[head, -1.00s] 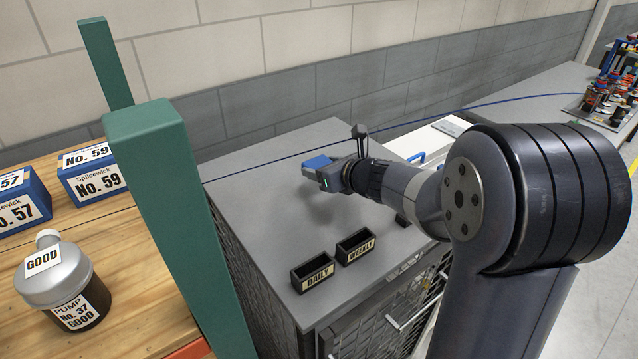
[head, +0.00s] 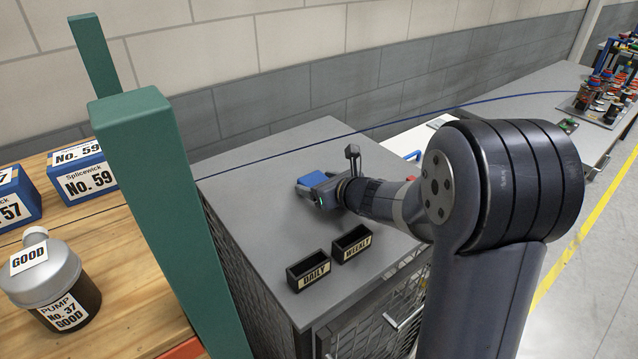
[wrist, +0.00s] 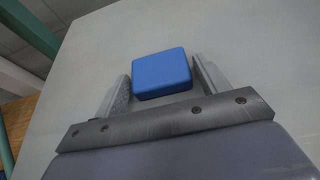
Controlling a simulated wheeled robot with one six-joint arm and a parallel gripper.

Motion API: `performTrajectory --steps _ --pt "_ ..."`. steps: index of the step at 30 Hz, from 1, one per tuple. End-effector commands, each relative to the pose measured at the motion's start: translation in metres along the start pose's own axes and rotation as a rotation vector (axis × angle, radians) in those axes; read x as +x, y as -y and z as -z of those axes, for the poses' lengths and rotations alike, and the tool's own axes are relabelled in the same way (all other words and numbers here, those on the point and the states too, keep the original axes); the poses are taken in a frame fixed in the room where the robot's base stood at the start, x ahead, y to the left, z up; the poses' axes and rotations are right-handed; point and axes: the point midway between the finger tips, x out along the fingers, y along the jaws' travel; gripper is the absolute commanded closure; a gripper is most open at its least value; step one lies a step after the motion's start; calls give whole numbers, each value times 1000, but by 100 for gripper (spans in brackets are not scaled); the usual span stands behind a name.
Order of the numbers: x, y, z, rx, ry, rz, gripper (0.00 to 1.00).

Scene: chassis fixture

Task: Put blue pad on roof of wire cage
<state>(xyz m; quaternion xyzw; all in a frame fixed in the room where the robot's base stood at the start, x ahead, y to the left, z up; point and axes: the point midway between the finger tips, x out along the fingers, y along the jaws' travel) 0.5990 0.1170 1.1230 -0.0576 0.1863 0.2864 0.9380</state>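The blue pad (head: 314,179) lies at the grey flat roof (head: 275,220) of the wire cage, towards its back middle. In the wrist view the pad (wrist: 162,73) sits between the fingertips, with narrow gaps showing beside it. My gripper (head: 308,187) is low over the roof, its fingers on either side of the pad; it also shows in the wrist view (wrist: 162,75). The fingers look open. The pad appears to rest flat on the roof, though its underside is hidden.
Two black bins marked DAILY (head: 309,270) and WEEKLY (head: 351,244) stand near the roof's front edge. A green post (head: 165,200) rises at left, beside a wooden bench with a pump (head: 50,280) and blue boxes (head: 85,172). The roof's left part is clear.

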Motion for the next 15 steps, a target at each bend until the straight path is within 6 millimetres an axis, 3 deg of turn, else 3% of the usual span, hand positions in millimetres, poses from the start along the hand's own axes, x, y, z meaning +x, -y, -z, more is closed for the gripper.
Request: performTrajectory --steps 4,15 --pt "0 0 0 0 0 0 19" --pt "-4 0 -4 1 1 1 19"
